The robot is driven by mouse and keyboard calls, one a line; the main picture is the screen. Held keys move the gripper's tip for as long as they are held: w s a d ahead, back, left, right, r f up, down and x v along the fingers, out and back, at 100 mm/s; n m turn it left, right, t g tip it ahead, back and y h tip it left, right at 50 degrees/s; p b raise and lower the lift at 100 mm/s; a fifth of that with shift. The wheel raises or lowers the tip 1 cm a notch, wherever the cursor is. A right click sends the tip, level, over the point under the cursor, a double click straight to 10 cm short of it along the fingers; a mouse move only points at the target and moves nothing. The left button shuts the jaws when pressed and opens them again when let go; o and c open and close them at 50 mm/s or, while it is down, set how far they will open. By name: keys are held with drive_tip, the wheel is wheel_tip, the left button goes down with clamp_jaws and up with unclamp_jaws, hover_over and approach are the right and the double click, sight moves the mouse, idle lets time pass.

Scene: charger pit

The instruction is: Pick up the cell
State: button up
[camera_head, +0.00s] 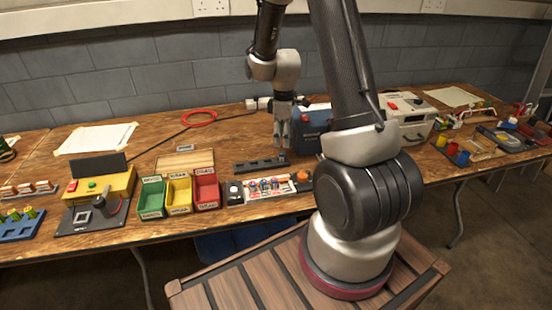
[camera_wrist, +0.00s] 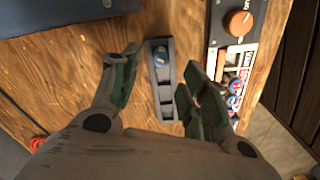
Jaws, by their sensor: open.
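A blue-topped cell (camera_wrist: 160,54) sits in one end of a narrow dark rack (camera_wrist: 166,100) in the wrist view. The rack's other visible slots look empty. In the head view the rack (camera_head: 258,166) lies on the table behind the charger, and I cannot make out the cell there. My gripper (camera_wrist: 160,75) is open and points down over the rack. Its green-padded fingers appear on either side of the rack, with nothing held between them. In the head view my gripper (camera_head: 291,144) is above the table near the rack's right end.
A charger (camera_wrist: 240,45) with an orange knob and several cells stands close to the rack; it also shows in the head view (camera_head: 240,200). A dark blue case (camera_wrist: 50,12) is on the other side. Green, yellow and red bins (camera_head: 152,198) stand left.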

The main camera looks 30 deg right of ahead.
sight(282, 153)
drive_tip(key=shift+f+n, duration=0.2)
drive_tip(key=shift+n, duration=0.1)
wheel_tip(282, 153, down, 7)
drive_tip(key=shift+a+f, duration=0.1)
drive_tip(key=shift+f, duration=0.05)
clamp_jaws()
